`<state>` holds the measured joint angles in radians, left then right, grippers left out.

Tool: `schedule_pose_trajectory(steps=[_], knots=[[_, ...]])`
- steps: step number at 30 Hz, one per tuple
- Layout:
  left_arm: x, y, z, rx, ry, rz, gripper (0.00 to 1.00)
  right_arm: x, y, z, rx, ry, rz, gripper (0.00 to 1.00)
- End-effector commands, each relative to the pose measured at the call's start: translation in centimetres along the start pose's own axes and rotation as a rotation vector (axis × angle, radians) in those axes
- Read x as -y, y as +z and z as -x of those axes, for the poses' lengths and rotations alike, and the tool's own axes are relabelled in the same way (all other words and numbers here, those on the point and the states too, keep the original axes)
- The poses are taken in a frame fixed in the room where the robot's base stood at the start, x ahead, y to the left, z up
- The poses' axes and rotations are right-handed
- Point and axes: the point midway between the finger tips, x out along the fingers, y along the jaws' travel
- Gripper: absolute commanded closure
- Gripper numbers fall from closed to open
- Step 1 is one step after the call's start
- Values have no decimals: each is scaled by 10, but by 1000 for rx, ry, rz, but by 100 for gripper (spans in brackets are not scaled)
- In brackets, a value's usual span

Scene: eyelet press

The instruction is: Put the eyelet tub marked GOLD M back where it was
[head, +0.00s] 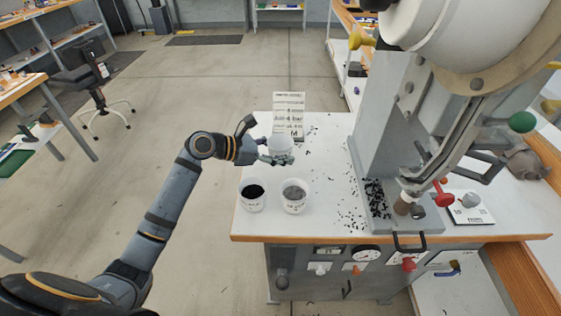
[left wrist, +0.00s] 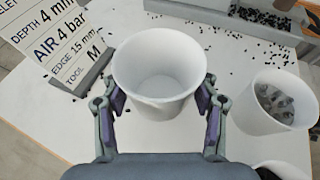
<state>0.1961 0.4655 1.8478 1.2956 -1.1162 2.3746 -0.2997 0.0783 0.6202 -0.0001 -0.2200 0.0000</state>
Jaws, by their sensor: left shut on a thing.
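My left gripper (head: 277,158) is shut on a white tub (head: 282,146), above the back left part of the press table. In the left wrist view the tub (left wrist: 158,75) is upright between both fingers, and its inside looks empty. Its marking cannot be read, so I cannot tell if it is GOLD M. A tub with black eyelets (head: 252,203) and a tub with grey eyelets (head: 293,205) stand side by side near the front left edge. The grey-eyelet tub (left wrist: 262,110) is right of the held tub in the left wrist view. My right gripper is not in view.
A settings card (head: 289,108) stands behind the held tub; it reads depth 4 mm, air 4 bar, edge 15 mm, tool M. The press (head: 380,120) fills the table's right. Black eyelets lie scattered before it.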

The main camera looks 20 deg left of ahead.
Motion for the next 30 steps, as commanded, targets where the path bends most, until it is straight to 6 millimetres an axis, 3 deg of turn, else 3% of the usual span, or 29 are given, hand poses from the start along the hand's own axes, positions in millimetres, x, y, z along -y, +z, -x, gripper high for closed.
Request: schedule_pose_trajectory(steps=[5, 12, 23, 24, 28, 30], knots=[[-4, -4, -4, 1, 0, 1, 74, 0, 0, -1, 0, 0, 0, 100], [-6, -34, -18, 0, -2, 3, 74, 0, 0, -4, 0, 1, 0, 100], [-6, -36, -19, 1, 0, 1, 74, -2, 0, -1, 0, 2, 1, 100], [-7, -37, -20, 1, 0, 1, 37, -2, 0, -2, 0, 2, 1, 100], [-7, -38, -20, 1, 0, 1, 20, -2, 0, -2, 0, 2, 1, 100], [-7, -38, -20, 1, 0, 1, 17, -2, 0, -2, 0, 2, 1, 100]])
